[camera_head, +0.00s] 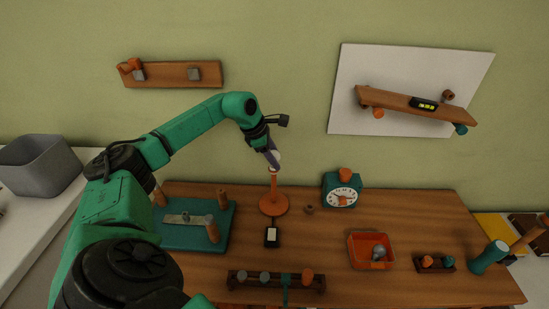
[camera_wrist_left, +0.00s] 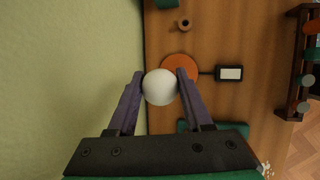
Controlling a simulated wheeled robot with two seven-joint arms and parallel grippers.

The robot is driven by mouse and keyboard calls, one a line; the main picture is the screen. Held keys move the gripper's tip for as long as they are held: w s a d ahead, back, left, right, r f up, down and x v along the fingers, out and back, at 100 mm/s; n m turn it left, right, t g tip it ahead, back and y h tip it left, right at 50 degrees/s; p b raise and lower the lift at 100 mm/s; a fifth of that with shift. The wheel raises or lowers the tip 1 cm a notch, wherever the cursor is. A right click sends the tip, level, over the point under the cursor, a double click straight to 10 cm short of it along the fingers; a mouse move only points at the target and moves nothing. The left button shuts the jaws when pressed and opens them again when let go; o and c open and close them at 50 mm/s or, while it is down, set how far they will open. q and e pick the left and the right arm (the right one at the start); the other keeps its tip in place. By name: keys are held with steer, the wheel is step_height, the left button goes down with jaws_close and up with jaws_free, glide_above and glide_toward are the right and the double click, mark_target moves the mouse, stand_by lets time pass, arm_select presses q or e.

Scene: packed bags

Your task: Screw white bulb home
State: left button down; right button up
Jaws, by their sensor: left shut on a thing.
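The white bulb (camera_wrist_left: 160,87) sits between the two fingers of my left gripper (camera_wrist_left: 160,80), which is shut on it. In the head view the left gripper (camera_head: 274,160) is at the top of the orange lamp stand (camera_head: 273,206), with the bulb (camera_head: 273,167) showing only as a small pale spot. The bulb is directly above the stand's post; whether it is seated in the socket I cannot tell. In the left wrist view the orange base (camera_wrist_left: 180,66) shows partly behind the bulb. My right gripper is not in view.
A black box with a pale face (camera_head: 271,237) lies in front of the stand. A teal clock (camera_head: 342,189) and a small brown ring (camera_head: 309,210) are to the right. A teal board (camera_head: 190,240) is to the left, a red tray (camera_head: 356,262) front right. The green wall is close behind.

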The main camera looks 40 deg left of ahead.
arm_select(q)
steer(key=shift+m, duration=0.7)
steer(key=shift+d+m+g+h, duration=0.1)
steer(key=shift+m+g+h, duration=0.4)
steer(key=shift+m, duration=0.6)
steer(key=shift+s+m+h, duration=0.1)
steer(key=shift+m+h, duration=0.2)
steer(key=shift+m, duration=0.3)
